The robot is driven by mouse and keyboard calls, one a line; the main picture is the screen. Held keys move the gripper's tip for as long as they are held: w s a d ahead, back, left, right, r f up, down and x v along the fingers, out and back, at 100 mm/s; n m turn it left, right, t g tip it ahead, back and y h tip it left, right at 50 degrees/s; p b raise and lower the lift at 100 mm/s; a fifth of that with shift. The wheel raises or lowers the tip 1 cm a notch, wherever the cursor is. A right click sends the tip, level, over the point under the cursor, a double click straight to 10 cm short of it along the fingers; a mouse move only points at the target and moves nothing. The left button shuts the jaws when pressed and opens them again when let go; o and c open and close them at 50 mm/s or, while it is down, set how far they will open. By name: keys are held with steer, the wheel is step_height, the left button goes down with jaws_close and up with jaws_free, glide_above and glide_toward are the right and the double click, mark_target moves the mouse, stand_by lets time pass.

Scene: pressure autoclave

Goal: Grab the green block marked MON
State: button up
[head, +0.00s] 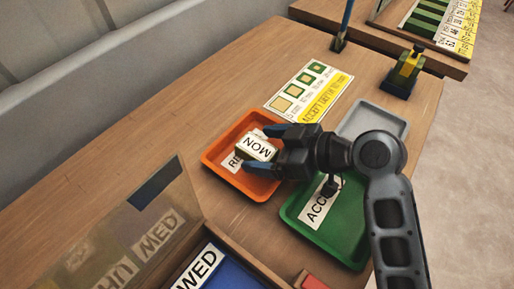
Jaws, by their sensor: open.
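The block marked MON (257,147) has a white label on top and a greenish side. It is in or just above the orange tray (214,152), over part of that tray's label. My gripper (262,150) is open, coming in from the right, with one blue finger on the far side of the block and one on the near side. The block lies between or just beyond the fingertips; I cannot tell whether they touch it.
A green tray (348,250) lies below my arm, and a grey tray (385,119) behind it. A printed colour card (310,92) lies at the back. A box marked WED (197,270) with a raised clear lid (120,240) stands front left. A yellow-and-black device (407,70) stands back right.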

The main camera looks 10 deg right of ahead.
steer(key=shift+c, duration=0.3)
steer(key=c, duration=1.1)
steer(key=shift+c, duration=0.2)
steer(key=shift+r, duration=0.15)
